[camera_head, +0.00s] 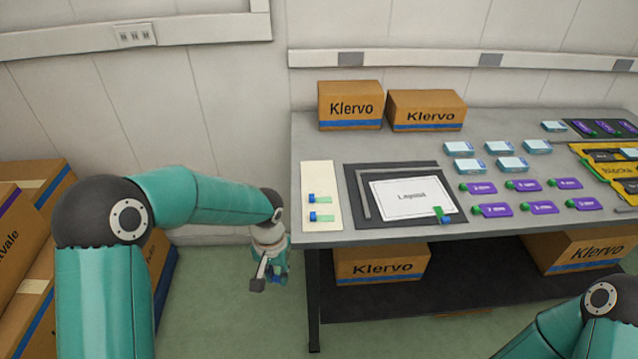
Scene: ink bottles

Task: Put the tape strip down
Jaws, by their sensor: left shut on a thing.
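My left gripper (268,277) hangs low beside the table's left edge, in front of the floor. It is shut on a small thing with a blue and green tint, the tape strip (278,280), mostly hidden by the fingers. Two more green strips with blue ends, an upper one (318,198) and a lower one (320,217), lie on a cream card (322,174) at the table's left. Another green and blue strip (443,214) lies at the lower right corner of the white layout sheet (408,190). My right forearm shows at the lower right; its gripper is out of view.
The sheet lies on a dark mat (358,212) with a grey L-shaped edge piece (364,196). Several purple pieces (492,210), pale blue boxes (466,166) and a yellow tray (604,170) fill the right. Two Klervo cartons (350,97) (427,121) stand at the back.

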